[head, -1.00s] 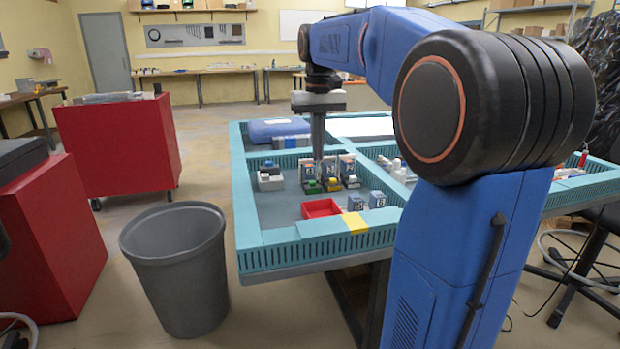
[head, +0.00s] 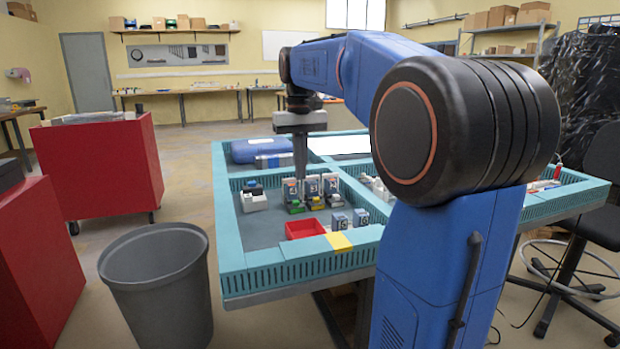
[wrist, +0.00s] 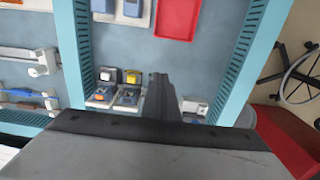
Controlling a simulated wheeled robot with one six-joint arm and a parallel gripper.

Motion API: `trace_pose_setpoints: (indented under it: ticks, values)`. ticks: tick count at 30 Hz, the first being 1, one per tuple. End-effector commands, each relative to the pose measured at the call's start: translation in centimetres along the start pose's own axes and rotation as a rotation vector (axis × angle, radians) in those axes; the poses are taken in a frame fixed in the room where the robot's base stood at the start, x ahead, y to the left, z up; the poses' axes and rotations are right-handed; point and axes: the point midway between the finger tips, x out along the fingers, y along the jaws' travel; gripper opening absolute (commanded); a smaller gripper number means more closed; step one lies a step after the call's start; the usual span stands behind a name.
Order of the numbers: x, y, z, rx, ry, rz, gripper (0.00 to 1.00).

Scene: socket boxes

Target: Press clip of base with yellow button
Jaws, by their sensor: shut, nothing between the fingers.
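The base with the yellow button (head: 314,201) is the middle one of three upright bases in the near left compartment of the teal-edged table. Its yellow button also shows in the wrist view (wrist: 133,77), left of my fingers. The base with the green button (head: 295,207) stands to its left, and a base with a grey-white front (head: 333,199) to its right. My gripper (head: 300,174) is shut and empty, pointing down over the green and yellow bases. In the wrist view my fingers (wrist: 162,92) hide part of this row. The clip cannot be made out, nor can contact.
A red tray (head: 305,228) and two blue-grey boxes (head: 349,218) lie in front of the bases. A white-grey block (head: 253,202) sits to their left. Teal walls (head: 260,280) edge the compartment. A grey bin (head: 158,285) stands on the floor at left.

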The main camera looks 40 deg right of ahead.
Motion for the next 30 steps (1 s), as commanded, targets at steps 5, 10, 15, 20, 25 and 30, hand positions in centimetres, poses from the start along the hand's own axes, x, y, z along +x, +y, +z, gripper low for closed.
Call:
trace_pose_setpoints:
  ticks: [5, 10, 15, 20, 25, 30]
  values:
    - [0.0, 0.0, 0.0, 0.000, 0.000, 0.000, 0.00]
    - [0.0, 0.0, 0.0, 0.000, 0.000, 0.000, 0.00]
    - [-0.1, 0.2, 0.0, 0.042, 0.011, -0.002, 0.00]
    - [-0.6, 0.9, 0.1, 0.207, 0.051, -0.013, 0.00]
    - [-1.3, 2.0, 0.2, 0.475, 0.111, -0.041, 0.00]
    - [-2.1, 3.2, 0.3, 0.745, 0.168, -0.083, 0.00]
